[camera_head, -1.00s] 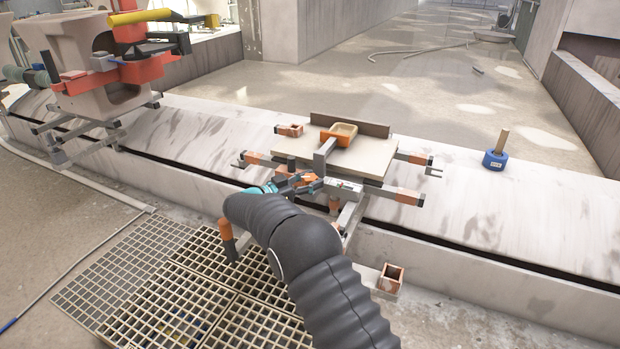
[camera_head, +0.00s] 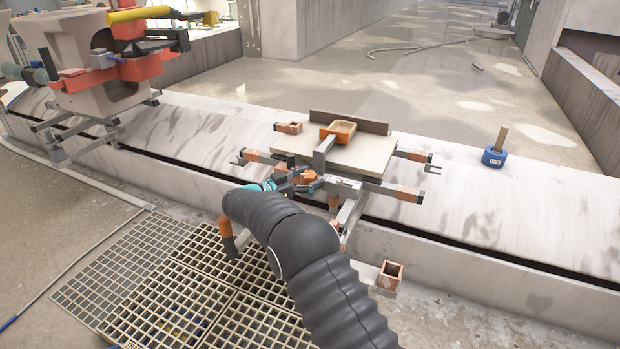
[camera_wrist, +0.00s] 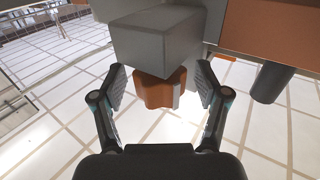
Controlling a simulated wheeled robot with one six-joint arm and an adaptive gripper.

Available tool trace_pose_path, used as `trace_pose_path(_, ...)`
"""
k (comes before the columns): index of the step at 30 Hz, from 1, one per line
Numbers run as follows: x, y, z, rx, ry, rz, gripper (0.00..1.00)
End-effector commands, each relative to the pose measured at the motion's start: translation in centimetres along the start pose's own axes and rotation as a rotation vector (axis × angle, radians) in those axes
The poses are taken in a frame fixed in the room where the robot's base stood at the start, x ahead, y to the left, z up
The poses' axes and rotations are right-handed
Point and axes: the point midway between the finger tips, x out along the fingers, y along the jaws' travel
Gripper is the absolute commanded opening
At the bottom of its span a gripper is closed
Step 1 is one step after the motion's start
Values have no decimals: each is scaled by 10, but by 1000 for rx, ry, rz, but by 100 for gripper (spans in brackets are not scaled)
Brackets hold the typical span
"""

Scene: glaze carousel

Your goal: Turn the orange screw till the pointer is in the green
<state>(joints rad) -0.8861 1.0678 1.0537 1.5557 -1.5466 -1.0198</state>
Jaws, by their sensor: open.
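In the wrist view an orange lobed screw head (camera_wrist: 158,91) sits under a grey block (camera_wrist: 157,42). My gripper (camera_wrist: 162,82) is open, with one finger on each side of the screw head. Gaps show between the fingers and the screw, so it is not held. In the head view my gripper (camera_head: 292,183) is at the near side of a carriage with a pale board (camera_head: 368,157). My arm and gripper partly cover that spot. I cannot make out the pointer or a green zone in either view.
The carriage's grey arms with orange blocks (camera_head: 405,193) stick out beside my gripper. An orange handle (camera_head: 228,238) hangs left of my arm. A small open orange box (camera_head: 390,275) stands on the ledge. A blue round object (camera_head: 494,158) stands clear at the right.

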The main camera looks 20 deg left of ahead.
Motion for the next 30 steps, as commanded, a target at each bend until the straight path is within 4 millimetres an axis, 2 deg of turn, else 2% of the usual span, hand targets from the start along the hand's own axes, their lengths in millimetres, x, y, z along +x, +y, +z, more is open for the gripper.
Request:
trace_pose_path(5,-17,-1,0,0,0,-3,74)
trace_pose_path(12,-54,0,0,0,0,-2,74)
trace_pose_path(16,-67,0,0,0,0,-1,74)
trace_pose_path(21,-74,0,0,0,0,1,74)
trace_pose_path(30,-74,0,0,0,0,1,74)
